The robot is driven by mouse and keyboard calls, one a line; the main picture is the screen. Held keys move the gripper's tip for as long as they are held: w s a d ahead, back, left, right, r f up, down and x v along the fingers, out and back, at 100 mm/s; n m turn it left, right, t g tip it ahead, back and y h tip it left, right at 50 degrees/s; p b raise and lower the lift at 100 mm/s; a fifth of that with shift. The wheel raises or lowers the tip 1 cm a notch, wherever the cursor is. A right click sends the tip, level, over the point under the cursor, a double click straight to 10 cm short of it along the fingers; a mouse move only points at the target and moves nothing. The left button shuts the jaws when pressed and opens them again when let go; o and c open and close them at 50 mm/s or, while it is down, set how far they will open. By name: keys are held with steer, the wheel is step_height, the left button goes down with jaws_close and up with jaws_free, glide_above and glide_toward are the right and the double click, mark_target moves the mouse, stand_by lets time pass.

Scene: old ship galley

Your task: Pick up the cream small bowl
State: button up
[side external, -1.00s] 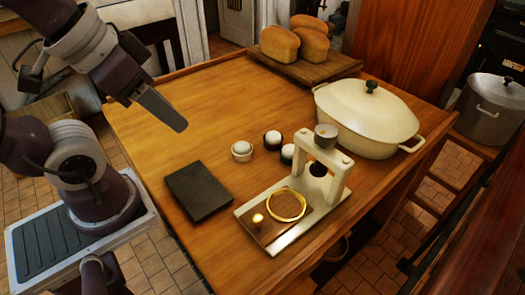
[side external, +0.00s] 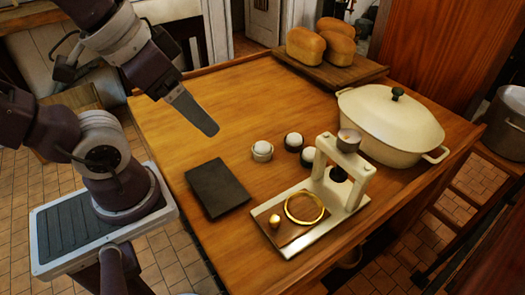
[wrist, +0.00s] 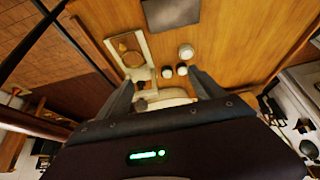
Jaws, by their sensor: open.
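The cream small bowl (side external: 262,151) stands upright on the wooden table, with a white rounded thing in it; it also shows in the wrist view (wrist: 186,53). Two dark small bowls (side external: 293,142) with similar white tops stand just to its right. My gripper (side external: 208,128) is above the table, up and to the left of the cream bowl in the side view, apart from it. In the wrist view my gripper (wrist: 163,84) has its fingers spread wide with nothing between them at the tips. The side view shows the fingers edge-on.
A black slab (side external: 217,188) lies left of the bowls. A cream stand (side external: 328,195) with a gold ring and a small cup on top stands in front of them. A lidded cream pot (side external: 390,130) is at right, bread on a board (side external: 355,78) behind. The table's back left is clear.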

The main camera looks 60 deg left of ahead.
steer(key=m+g+y, duration=0.4)
steer(key=m+y, duration=0.6)
steer(key=m, duration=0.5)
glide_toward(263, 150)
steer(key=s+a+r, duration=0.4)
steer(key=s+a, duration=0.2)
steer(key=w+f+m+t, duration=0.1)
steer(key=f+m, duration=0.1)
steer(key=m, duration=0.1)
steer(key=w+d+f+m+t+y, duration=0.1)
steer(key=w+f+m+t, duration=0.1)
steer(key=f+m, duration=0.1)
steer(key=w+d+f+m+t, duration=0.1)
steer(key=f+m+t, duration=0.1)
steer(key=f+m, duration=0.1)
steer(key=shift+w+d+f+y, duration=0.2)
steer(key=shift+w+f+y, duration=0.05)
steer(key=shift+w+y, duration=0.15)
steer(key=x, duration=0.7)
steer(key=shift+w+f, duration=0.1)
steer(key=shift+w, duration=0.05)
steer(key=c, duration=1.5)
